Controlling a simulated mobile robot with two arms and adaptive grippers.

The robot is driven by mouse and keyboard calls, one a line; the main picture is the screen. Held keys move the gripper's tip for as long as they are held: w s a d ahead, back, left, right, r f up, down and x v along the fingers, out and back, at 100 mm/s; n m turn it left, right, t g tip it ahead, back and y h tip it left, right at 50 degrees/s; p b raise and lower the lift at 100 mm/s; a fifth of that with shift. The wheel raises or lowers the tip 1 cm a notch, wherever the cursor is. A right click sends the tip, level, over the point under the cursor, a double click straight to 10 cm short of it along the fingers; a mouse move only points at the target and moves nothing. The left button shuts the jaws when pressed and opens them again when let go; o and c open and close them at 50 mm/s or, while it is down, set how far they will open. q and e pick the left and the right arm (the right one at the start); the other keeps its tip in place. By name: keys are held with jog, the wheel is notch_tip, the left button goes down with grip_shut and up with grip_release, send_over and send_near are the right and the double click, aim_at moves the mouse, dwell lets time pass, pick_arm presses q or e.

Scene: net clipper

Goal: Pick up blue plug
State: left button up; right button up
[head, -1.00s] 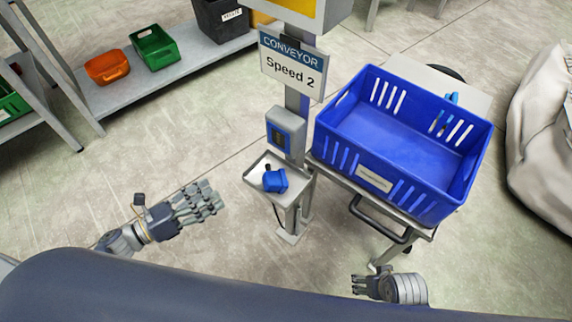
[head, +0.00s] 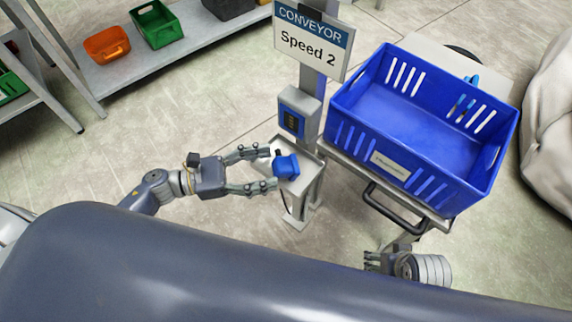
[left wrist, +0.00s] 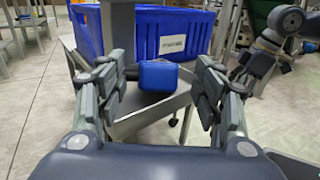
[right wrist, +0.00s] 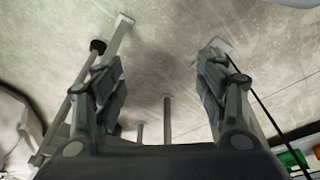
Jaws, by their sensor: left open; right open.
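The blue plug (head: 287,166) sits on a small grey tray (head: 310,177) fixed to the conveyor post. My left gripper (head: 271,169) is open, its fingers spread on either side of the plug's near end. In the left wrist view the plug (left wrist: 158,76) shows between the two fingers, slightly beyond their tips. I cannot tell whether a finger touches it. My right gripper (head: 370,261) is below the cart at the lower right, away from the plug. The right wrist view shows it open and empty (right wrist: 160,75), with floor beyond.
A large blue crate (head: 385,160) stands on a cart with a dark handle (head: 400,212), right of the tray. The post carries a "Conveyor Speed 2" sign (head: 312,42) and a control box (head: 297,112) above the tray.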

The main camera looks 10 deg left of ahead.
aim_at(285, 167)
pick_arm(q)
jog(key=shift+x, duration=0.75)
jog(key=shift+w+d, duration=0.2)
jog(key=shift+d, duration=0.15)
jog(key=c, duration=1.2)
jog(key=shift+o, duration=0.2)
